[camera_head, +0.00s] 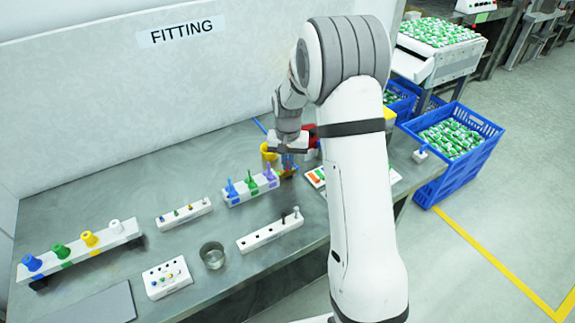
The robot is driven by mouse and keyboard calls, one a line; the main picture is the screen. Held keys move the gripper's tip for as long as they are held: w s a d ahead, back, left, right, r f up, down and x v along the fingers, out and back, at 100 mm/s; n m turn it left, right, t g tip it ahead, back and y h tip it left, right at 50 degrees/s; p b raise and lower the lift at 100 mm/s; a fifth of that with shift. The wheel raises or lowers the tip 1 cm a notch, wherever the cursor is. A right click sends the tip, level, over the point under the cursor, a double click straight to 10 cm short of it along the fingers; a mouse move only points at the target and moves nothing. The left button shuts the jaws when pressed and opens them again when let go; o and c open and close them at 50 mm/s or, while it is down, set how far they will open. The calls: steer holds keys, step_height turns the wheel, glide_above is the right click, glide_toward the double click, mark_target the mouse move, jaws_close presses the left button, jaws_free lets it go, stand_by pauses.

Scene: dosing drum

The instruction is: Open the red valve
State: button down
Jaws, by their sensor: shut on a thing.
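My gripper (288,160) reaches down over the back of the grey workbench, left of my white arm. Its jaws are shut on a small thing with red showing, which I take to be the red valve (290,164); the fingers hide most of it. Yellow and orange parts stand close around it. A larger red part (309,131) shows just behind the wrist, partly covered by my arm. How far the valve is turned cannot be told.
In front stand a rack (236,200) with blue, green and purple pieces, a block with pegs (281,231), a metal cup (212,257) and a rack of coloured cones (110,239). Blue crates (478,172) stand on the floor at right.

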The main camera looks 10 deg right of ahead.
steer(key=shift+m, duration=0.8)
steer(key=c, duration=1.6)
jaws_free()
steer(key=shift+r, duration=0.1)
step_height(320, 180, up, 8)
steer(key=shift+f+b, duration=0.15)
steer(key=shift+b, duration=0.45)
